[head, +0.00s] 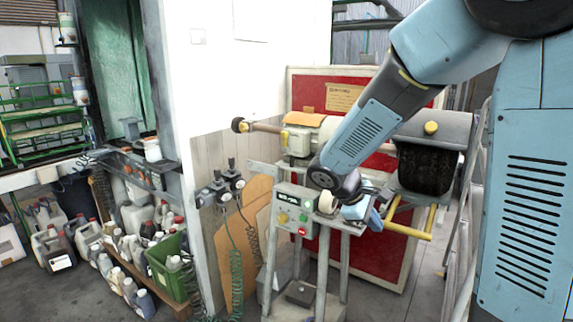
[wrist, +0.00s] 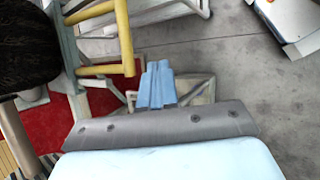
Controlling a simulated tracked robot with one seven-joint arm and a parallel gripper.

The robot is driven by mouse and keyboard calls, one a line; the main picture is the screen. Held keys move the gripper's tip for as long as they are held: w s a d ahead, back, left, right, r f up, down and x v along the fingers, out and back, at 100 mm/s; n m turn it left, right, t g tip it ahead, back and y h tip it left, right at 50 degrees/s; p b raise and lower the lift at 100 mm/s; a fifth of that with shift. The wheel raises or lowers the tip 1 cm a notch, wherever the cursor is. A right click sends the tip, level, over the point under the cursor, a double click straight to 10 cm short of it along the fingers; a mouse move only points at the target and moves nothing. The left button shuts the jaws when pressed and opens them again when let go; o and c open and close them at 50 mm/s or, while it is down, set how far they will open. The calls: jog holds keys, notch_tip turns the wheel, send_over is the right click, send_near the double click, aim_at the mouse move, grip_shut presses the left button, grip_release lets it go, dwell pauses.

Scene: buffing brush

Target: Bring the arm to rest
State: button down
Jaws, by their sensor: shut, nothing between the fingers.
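My gripper (head: 374,218) is at the end of my blue and grey arm, low in front of the buffing machine in the head view. In the wrist view its light blue fingers (wrist: 157,85) are together with nothing between them. The machine's dark round brush (head: 425,169) is to the right of and above my gripper. The brush also shows at the upper left of the wrist view (wrist: 38,42). The yellow guard bar (head: 408,232) is just right of my gripper; I cannot tell whether they touch. My forearm hides part of the machine's middle.
A control box (head: 294,211) on a grey stand is left of my gripper. A red panel (head: 358,262) stands behind the machine. Jugs and bottles (head: 122,240) and a green crate (head: 167,272) fill the left. Bare floor shows in the wrist view (wrist: 235,65).

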jog(key=s+d+r+m+t+y, duration=0.1)
jog(key=s+r+m+t+y, duration=0.1)
jog(key=s+r+m, duration=0.3)
jog(key=s+r+m+t+y, duration=0.1)
jog(key=s+r+m+y, duration=0.4)
jog(key=s, duration=0.9)
notch_tip(320, 180, up, 2)
jog(key=shift+d+r+m+t, duration=0.25)
jog(key=shift+d+m+t, duration=0.15)
